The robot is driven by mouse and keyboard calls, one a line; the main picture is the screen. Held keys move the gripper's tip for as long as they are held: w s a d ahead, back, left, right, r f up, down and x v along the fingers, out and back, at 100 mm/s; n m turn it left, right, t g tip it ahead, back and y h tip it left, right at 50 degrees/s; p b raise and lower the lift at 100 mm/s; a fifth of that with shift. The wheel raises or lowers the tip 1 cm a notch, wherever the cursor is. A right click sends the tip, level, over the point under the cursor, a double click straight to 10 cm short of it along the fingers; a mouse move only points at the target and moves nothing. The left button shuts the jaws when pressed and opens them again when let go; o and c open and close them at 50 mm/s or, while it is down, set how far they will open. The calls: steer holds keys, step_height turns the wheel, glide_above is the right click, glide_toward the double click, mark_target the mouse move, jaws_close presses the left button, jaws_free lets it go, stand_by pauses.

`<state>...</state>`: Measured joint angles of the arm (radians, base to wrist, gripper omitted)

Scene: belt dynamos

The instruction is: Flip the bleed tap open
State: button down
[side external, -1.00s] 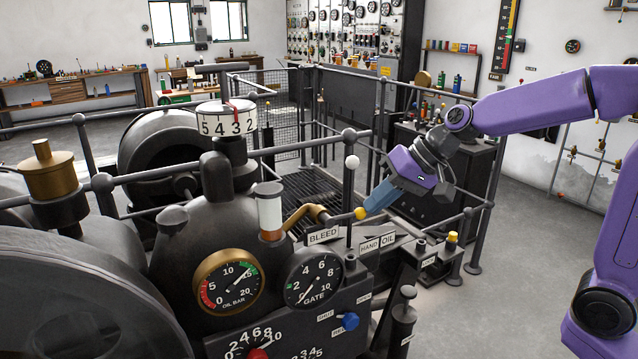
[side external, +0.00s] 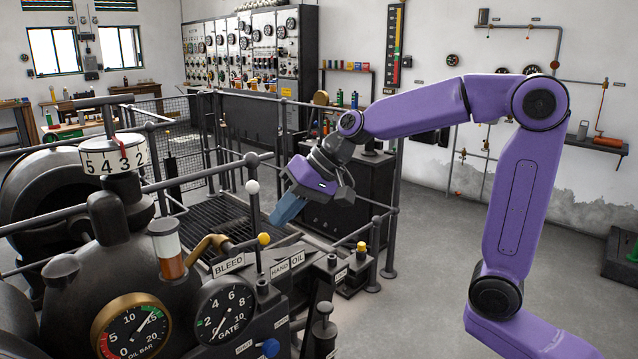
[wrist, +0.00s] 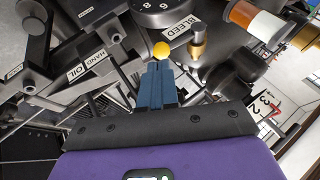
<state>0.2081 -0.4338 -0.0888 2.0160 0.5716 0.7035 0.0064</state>
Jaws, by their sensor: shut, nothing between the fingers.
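The bleed tap's brass elbow (side external: 207,245) stands behind the BLEED label (side external: 229,265) in the side view. A yellow knob (side external: 263,239) sits to its right, at the end of what looks like a short dark lever. My gripper (side external: 274,222) has its blue fingers together and empty, pointing down and left, just above and right of the knob. In the wrist view the yellow knob (wrist: 161,49) is straight beyond my fingertips (wrist: 158,66), and a brass part (wrist: 197,45) is to the right. Whether the fingers touch the knob I cannot tell.
The HAND OIL label (side external: 288,264) and a second yellow knob (side external: 361,247) lie to the right. Railings (side external: 390,215) stand behind. Gauges (side external: 225,313) fill the front.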

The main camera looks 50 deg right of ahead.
steer(key=s+d+r, duration=0.4)
steer(key=d+r, duration=0.1)
steer(key=d, duration=0.3)
steer(key=shift+s+d+r, duration=0.15)
steer(key=shift+s+d, duration=0.2)
steer(key=s+a+f+n+g+h, duration=0.2)
steer(key=s+a+f+n+g, duration=0.3)
steer(key=s+f, duration=0.65)
steer(key=s+d+f+n+h, duration=0.1)
steer(key=s+f+n, duration=0.1)
steer(key=s+n, duration=0.2)
steer(key=s+d+f+n+h, duration=0.2)
steer(key=s+n, duration=0.3)
steer(key=s, duration=0.5)
steer(key=shift+s+f, duration=0.3)
steer(key=shift+f, duration=0.55)
